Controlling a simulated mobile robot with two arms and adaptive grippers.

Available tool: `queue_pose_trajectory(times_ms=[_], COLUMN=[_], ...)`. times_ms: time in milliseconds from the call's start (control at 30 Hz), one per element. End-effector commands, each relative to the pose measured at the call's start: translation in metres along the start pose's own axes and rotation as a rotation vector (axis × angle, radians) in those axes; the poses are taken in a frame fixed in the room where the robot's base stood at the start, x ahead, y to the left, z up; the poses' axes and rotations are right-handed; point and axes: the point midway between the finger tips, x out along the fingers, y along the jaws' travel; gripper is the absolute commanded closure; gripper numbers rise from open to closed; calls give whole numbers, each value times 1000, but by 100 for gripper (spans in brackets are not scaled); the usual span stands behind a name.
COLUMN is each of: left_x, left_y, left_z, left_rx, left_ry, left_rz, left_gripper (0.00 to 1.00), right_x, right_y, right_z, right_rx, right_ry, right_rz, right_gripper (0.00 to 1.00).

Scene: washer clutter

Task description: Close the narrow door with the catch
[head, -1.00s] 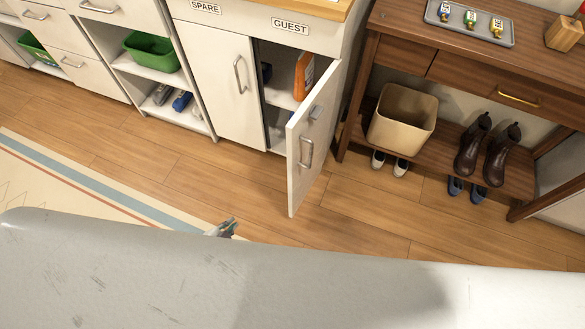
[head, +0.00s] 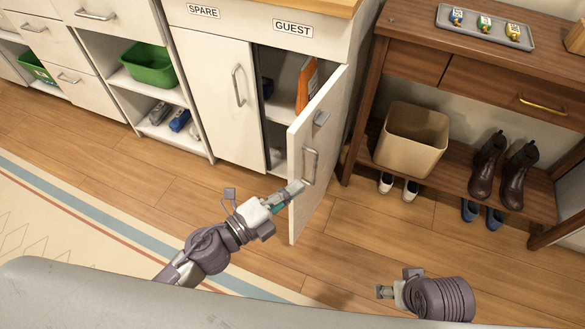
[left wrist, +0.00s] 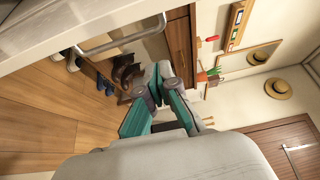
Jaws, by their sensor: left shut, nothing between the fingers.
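The narrow door (head: 318,185) of the cupboard under the GUEST label stands swung out, hinged on its right side. In the left wrist view the shut fingers (left wrist: 158,72) are near the handle (left wrist: 122,41) on the white door panel (left wrist: 40,25). My right gripper (head: 384,292) is low at the right, apart from the door; its jaws are unclear.
An orange item (head: 306,86) stands inside the open cupboard. The SPARE door (head: 215,100) beside it is closed. A wooden console table (head: 420,62) with a bin (head: 412,137) and shoes stands at the right. The floor before the door is open.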

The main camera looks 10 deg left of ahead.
Motion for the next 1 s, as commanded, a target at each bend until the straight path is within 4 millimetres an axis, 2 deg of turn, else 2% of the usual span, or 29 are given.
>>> queue_pose_trajectory(times_ms=[33,200,300,500,1000], left_x=[13,48,39,33,31], left_y=[-3,-2,3,2,1], left_z=[1,1,18,35,39], left_rx=[1,1,2,-1,-2], left_ry=[1,0,-2,-1,1], left_rz=[-3,-3,3,2,2], left_gripper=[100,100,100,100,100], right_x=[4,20,11,-4,-8], right_y=[0,-1,-1,0,0], right_z=[1,2,1,0,-1], right_rx=[0,-1,-1,0,1], right_ry=[-6,-12,-2,5,4], right_rz=[-1,-2,-1,0,1], right_gripper=[24,24,24,24,24])
